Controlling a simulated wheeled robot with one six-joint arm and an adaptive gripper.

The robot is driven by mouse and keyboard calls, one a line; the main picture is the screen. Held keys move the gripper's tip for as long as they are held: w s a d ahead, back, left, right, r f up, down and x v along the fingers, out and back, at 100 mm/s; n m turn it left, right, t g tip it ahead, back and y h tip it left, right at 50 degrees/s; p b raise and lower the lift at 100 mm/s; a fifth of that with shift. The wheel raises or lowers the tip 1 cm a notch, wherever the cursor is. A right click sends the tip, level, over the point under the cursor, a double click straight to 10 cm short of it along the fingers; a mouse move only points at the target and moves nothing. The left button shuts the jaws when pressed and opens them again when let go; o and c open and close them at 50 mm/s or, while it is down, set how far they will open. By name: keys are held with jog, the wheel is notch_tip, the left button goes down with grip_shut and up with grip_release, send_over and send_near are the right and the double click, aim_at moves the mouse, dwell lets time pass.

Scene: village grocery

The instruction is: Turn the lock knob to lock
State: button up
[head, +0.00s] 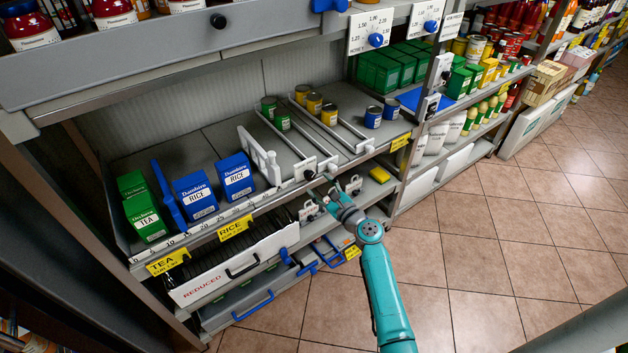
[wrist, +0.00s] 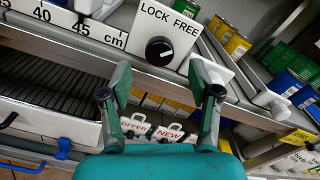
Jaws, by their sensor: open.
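The lock knob (wrist: 159,50) is a round black knob on a white plate (wrist: 178,28) marked LOCK on the left and FREE on the right. A small pale mark on the knob seems to lean toward the FREE side, but it is too small to be sure. In the head view the knob (head: 309,174) is on the front edge of the shelf. My gripper (wrist: 160,72) is open and empty. In the wrist view its fingers are spread on either side below the knob, apart from it. My gripper also shows in the head view (head: 341,187), just right of the knob.
A white lane divider (head: 260,158) and a ruler strip (wrist: 70,25) lie left of the plate. Cans (head: 313,103) stand in lanes behind. Blue rice boxes (head: 236,178) stand to the left. Below hang small OFFER and NEW tags (wrist: 168,133). The floor at right is clear.

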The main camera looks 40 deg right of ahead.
aim_at(312, 178)
jog(key=shift+w, duration=1.85)
jog(key=c, duration=1.2)
